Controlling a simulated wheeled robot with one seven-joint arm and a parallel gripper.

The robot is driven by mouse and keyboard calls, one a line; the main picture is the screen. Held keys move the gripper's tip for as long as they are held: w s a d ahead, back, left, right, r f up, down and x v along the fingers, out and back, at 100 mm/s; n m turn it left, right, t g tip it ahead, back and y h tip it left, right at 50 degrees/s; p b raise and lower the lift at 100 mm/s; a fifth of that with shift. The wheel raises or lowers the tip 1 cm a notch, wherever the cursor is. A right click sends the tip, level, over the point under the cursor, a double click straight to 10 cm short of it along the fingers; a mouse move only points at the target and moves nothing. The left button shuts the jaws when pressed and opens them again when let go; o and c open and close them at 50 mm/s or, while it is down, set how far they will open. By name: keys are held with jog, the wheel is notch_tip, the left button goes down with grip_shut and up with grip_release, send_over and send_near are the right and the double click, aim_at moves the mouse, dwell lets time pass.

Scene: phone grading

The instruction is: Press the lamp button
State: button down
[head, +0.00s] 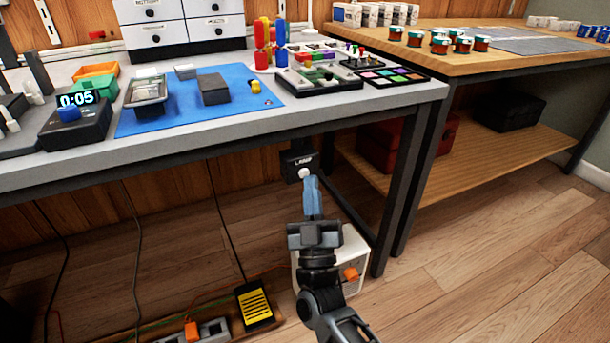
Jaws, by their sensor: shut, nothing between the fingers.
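A small black box labelled "LAMP" (298,162) is fixed under the front edge of the grey workbench. Its round white button (304,173) shows on the lower part of its front. My gripper (311,181) is shut and empty, with its blue fingers pointing up at the button. The fingertips overlap the button's lower edge in this view; I cannot tell whether they touch it or whether it is pressed in.
The grey bench edge (230,130) lies just above my gripper. A metal bench leg (400,195) stands to the right. A white box (353,240) with an orange part stands behind my arm. A power strip (210,332) and cables lie below left. The floor at right is clear.

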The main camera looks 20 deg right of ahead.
jog(key=shift+w+b, duration=0.3)
jog(key=shift+w, duration=0.3)
dwell(0.7)
jog(key=shift+s, duration=0.1)
jog(key=shift+s+p, duration=0.45)
jog(key=shift+s, duration=0.35)
jog(key=shift+s+p, duration=1.35)
jog(key=shift+s, duration=1.65)
jog(key=c, duration=1.8)
grip_release()
jog(key=shift+c, duration=0.2)
